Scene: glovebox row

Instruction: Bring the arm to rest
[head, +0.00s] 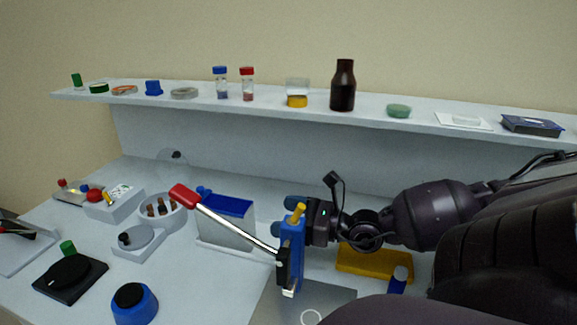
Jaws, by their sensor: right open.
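My right arm comes in from the right, and its dark right gripper (294,214) is level with the upper part of a blue hand press (290,258). The gripper is open; one finger shows above and behind the press's post, and the other is mostly hidden. The press has a long metal lever (238,228) that rises to the left and ends in a red grip (184,196). I cannot tell whether the gripper touches the press. No object shows held in it. My left gripper is not in view.
A back shelf (205,101) holds vials, a brown bottle (343,86) and small dishes. A blue-topped box (226,218) stands behind the lever. A yellow block (372,262) lies under my right arm. A black device (70,276) and a blue round pot (134,303) stand front left.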

